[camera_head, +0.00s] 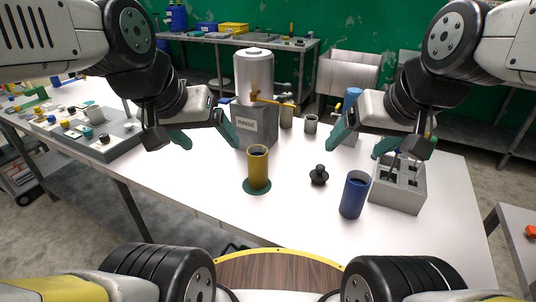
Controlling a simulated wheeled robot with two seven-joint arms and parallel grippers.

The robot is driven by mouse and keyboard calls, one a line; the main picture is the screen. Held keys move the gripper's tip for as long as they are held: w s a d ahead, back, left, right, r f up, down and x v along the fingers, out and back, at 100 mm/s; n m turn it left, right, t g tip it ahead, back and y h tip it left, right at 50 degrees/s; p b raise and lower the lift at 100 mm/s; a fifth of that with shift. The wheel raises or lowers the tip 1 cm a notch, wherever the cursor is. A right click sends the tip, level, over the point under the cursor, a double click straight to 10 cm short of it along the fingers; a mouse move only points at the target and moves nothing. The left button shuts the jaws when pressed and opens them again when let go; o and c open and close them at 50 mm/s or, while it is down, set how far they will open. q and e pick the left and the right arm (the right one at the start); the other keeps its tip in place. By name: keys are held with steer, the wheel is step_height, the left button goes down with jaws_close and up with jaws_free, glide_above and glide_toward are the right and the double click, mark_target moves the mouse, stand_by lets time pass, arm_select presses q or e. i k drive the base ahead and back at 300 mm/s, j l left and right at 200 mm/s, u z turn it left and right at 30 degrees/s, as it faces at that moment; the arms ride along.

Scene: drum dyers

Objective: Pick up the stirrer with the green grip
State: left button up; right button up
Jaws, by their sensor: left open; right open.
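A grey block holder (398,196) with square slots stands at the right of the white table. Dark upright parts show in its slots, but my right arm and gripper partly cover its top. My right gripper (356,150) is open and empty, with teal fingertips, above the table behind and left of the holder. My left gripper (209,145) is open and empty, left of the metal urn and behind the yellow cup.
A yellow cup (258,168) stands on a green disc. A blue cup (354,195) stands just left of the holder, and a small black knobbed object (319,176) is nearby. A metal urn (254,78) on a grey base stands behind.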

mark_target(434, 140)
steer(key=l+z, duration=0.1)
steer(key=z, duration=1.15)
steer(key=l+u, duration=0.25)
steer(key=l, duration=0.15)
steer(key=k+l+u, duration=0.1)
steer(key=l+u, duration=0.15)
steer(key=l, duration=0.15)
steer(key=k+j, duration=0.2)
steer(key=i+l, duration=0.2)
